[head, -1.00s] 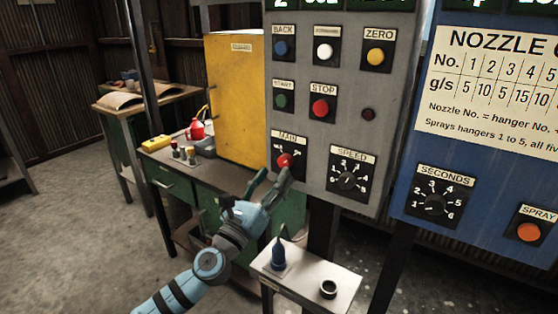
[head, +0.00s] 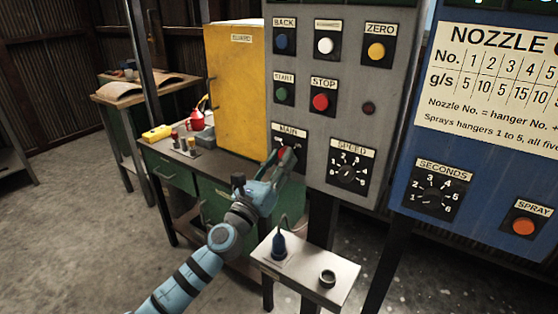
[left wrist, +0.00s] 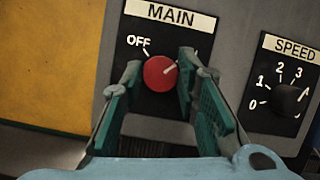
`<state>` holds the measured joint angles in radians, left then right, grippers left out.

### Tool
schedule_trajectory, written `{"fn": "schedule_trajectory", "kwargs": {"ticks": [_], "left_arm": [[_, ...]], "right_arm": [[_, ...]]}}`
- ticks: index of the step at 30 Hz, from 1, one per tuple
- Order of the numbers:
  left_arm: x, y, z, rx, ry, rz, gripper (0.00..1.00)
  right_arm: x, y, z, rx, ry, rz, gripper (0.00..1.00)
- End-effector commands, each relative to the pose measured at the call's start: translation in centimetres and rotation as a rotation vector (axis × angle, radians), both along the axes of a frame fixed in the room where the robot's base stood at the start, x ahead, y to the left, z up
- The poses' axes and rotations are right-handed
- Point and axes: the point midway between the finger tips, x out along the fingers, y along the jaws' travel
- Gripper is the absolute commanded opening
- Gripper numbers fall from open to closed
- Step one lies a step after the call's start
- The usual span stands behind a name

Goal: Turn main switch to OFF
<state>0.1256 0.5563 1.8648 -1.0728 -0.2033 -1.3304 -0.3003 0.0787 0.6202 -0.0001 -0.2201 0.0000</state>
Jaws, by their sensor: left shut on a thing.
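The main switch is a red round knob (left wrist: 160,75) on a black plate labelled MAIN, at the lower left of the grey panel (head: 335,110). The other position's label is hidden behind the right finger. My left gripper (head: 282,157) is shut on the knob, one finger on each side; it also shows in the left wrist view (left wrist: 160,66). In the head view the fingers cover most of the knob. My right gripper is out of view.
The speed dial (head: 347,172) is just right of the main switch. START (head: 281,95) and STOP (head: 320,102) buttons sit above. A yellow cabinet (head: 233,100) stands left of the panel.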

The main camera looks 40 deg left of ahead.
Motion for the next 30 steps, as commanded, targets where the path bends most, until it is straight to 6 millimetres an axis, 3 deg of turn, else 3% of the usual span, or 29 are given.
{"fn": "schedule_trajectory", "kwargs": {"ticks": [11,30], "left_arm": [[0.0,-0.1,0.2,-0.162,-0.003,0.0,0.01],[0.0,-0.4,0.5,-0.752,-0.015,0.0,0.01]], "right_arm": [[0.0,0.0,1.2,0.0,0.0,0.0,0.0],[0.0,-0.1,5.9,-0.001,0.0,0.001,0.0]]}}
